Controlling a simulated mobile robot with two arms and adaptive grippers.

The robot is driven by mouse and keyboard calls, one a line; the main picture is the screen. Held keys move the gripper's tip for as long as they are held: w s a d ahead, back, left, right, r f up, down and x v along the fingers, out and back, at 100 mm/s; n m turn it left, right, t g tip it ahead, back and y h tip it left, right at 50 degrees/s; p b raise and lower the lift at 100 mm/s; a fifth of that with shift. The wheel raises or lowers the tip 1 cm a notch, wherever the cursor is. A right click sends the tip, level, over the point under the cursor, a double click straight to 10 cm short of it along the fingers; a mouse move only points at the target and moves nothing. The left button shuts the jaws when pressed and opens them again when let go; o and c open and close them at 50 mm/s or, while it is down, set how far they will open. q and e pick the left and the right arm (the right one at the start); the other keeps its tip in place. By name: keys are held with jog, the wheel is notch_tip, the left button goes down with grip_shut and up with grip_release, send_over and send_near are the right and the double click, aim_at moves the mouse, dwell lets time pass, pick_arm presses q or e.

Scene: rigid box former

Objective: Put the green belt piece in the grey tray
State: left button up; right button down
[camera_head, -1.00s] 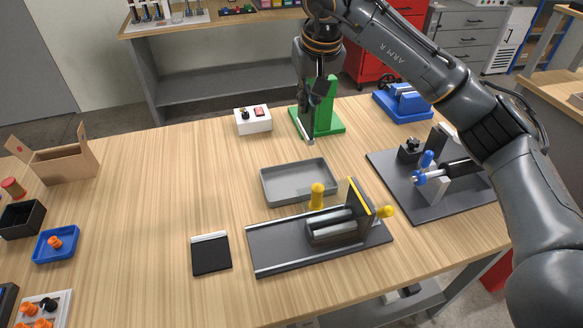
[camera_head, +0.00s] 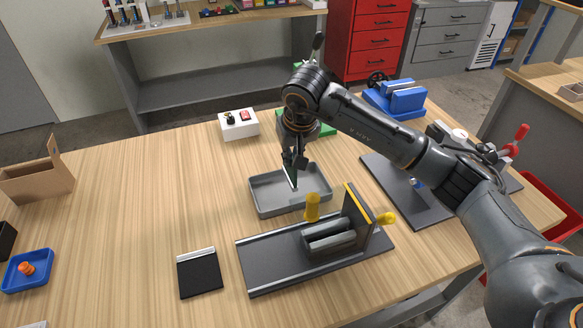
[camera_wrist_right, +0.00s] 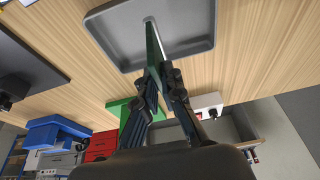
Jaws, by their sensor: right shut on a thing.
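The grey tray (camera_head: 268,196) lies flat on the wooden table, and it also shows at the top of the wrist view (camera_wrist_right: 112,32). My right gripper (camera_head: 293,163) is above the tray, pointing down. It is shut on the green belt piece (camera_head: 290,177), a thin strip held upright on edge. In the right wrist view the green belt piece (camera_wrist_right: 153,42) reaches from the fingertips (camera_wrist_right: 163,78) towards the tray floor. I cannot tell whether its lower end touches the floor. My left gripper is not in view.
A dark fixture with yellow knobs (camera_head: 270,260) stands close in front of the tray. A black plate (camera_head: 200,275) lies front left. A white switch box (camera_head: 238,125) and a green stand (camera_head: 325,129) are behind.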

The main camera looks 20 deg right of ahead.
aim_at(290, 177)
notch_tip(290, 177, down, 4)
jog(key=shift+r+p, duration=0.2)
jog(key=shift+p, duration=0.25)
jog(key=shift+f, duration=0.2)
jog(key=shift+f+b, duration=0.2)
jog(key=shift+b, duration=0.1)
jog(key=c, duration=1.5)
grip_release()
jog(key=shift+r, duration=0.1)
